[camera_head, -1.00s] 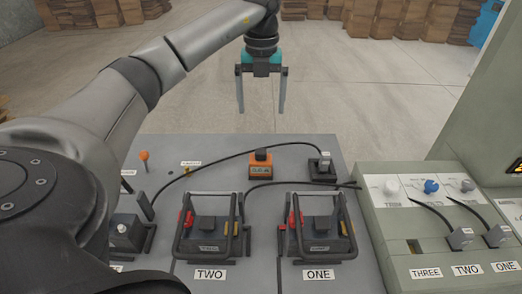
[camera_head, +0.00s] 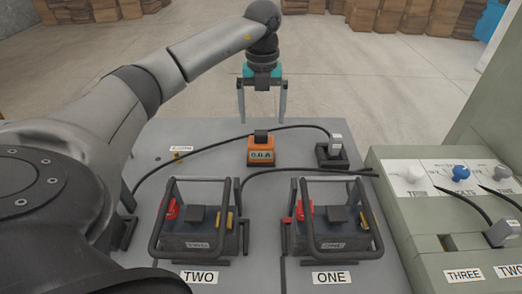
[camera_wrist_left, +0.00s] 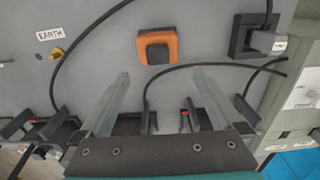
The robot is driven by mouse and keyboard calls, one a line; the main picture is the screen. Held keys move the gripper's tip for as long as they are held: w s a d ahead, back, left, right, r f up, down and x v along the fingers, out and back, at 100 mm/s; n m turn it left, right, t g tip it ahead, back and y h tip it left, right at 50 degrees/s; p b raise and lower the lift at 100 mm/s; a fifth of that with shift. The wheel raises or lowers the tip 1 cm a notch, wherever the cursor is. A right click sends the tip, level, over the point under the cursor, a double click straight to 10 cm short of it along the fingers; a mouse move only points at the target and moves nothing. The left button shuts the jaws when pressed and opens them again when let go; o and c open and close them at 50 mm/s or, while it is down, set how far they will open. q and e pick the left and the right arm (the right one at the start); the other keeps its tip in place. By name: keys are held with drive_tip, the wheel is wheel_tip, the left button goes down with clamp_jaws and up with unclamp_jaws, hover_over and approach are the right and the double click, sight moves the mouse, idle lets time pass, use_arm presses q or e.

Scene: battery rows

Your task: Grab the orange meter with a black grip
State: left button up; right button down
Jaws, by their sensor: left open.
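The orange meter (camera_head: 261,153) stands on the grey bench top, with a small display on its front face and a black grip (camera_head: 261,136) on top. In the left wrist view the meter (camera_wrist_left: 172,42) shows from above, with the dark grip (camera_wrist_left: 158,53) inside its orange body. My left gripper (camera_head: 263,120) is open and empty, fingers pointing down, above and seemingly beyond the meter in the head view. In the left wrist view its fingertips (camera_wrist_left: 160,72) are apart, and the meter lies past them, not between them. My right gripper is not in view.
Caged batteries labelled TWO (camera_head: 198,240) and ONE (camera_head: 331,240) stand in front of the meter. A black socket with a grey plug (camera_head: 333,150) is right of it, its cable running behind the meter. A green panel with knobs (camera_head: 459,173) stands at right.

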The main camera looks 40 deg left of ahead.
sight(262, 134)
use_arm(q)
wheel_tip(262, 134, down, 5)
drive_tip(key=shift+b, duration=0.5)
drive_tip(key=shift+f, duration=0.35)
drive_tip(key=shift+w+f, duration=0.1)
drive_tip(key=shift+f, duration=0.15)
drive_tip(key=f, duration=0.1)
drive_tip(key=f+b, duration=0.1)
drive_tip(key=f, duration=0.1)
drive_tip(key=f+b, duration=0.1)
drive_tip(key=shift+w+a+f, duration=0.25)
drive_tip(key=shift+a, duration=0.15)
drive_tip(key=shift+f, duration=0.1)
drive_tip(key=shift+c, duration=0.8)
drive_tip(key=shift+r, duration=0.2)
drive_tip(key=c, duration=1.3)
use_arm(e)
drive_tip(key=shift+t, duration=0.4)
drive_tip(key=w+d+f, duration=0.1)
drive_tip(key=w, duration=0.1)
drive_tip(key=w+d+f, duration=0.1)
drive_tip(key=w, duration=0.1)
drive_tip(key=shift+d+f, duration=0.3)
